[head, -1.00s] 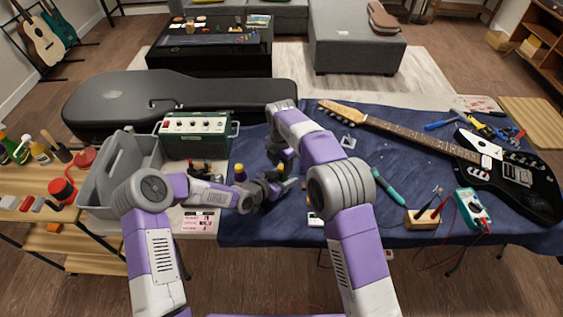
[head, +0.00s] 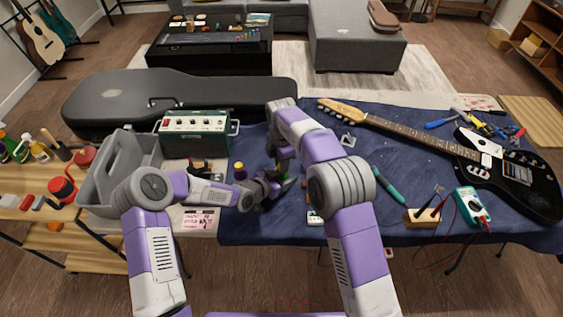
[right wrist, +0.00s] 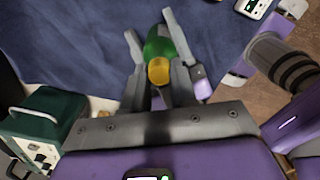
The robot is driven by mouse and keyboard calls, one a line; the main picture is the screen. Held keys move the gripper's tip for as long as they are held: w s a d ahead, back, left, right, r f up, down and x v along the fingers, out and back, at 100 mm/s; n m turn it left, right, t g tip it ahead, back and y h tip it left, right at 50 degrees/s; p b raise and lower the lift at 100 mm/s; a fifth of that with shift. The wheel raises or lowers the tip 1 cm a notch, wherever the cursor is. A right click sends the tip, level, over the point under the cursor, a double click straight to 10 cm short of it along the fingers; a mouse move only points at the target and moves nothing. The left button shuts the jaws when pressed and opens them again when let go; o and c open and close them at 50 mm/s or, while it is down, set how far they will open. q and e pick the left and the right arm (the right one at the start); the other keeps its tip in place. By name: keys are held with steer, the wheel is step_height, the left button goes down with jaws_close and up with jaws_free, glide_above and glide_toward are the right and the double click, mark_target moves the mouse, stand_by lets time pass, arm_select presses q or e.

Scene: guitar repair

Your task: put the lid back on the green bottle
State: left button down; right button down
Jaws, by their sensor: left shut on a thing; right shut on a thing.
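The green bottle (right wrist: 160,45) shows in the right wrist view with the yellow lid (right wrist: 158,72) at its near end, in line with it. I cannot tell whether the lid is seated or just touching. My right gripper (right wrist: 158,84) is shut on the lid; it also shows in the head view (head: 283,167), coming down from above. My left gripper (head: 277,187) is shut on the bottle, just below my right gripper. In the head view only a small green part of the bottle (head: 286,181) shows; the grippers hide the rest and the lid.
Another yellow-capped bottle (head: 240,172) stands just left of the grippers. A green amplifier (head: 195,134) and grey tote (head: 120,165) are further left. A teal tool (head: 388,187), multimeter (head: 473,207) and black guitar (head: 510,180) lie right. The blue cloth between is partly clear.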

steer(key=c, duration=0.9)
jaws_free()
steer(key=shift+r, duration=2.3)
steer(key=shift+c, duration=0.3)
steer(key=shift+r+n, duration=1.6)
steer(key=shift+r, duration=0.15)
steer(key=shift+f, duration=4.05)
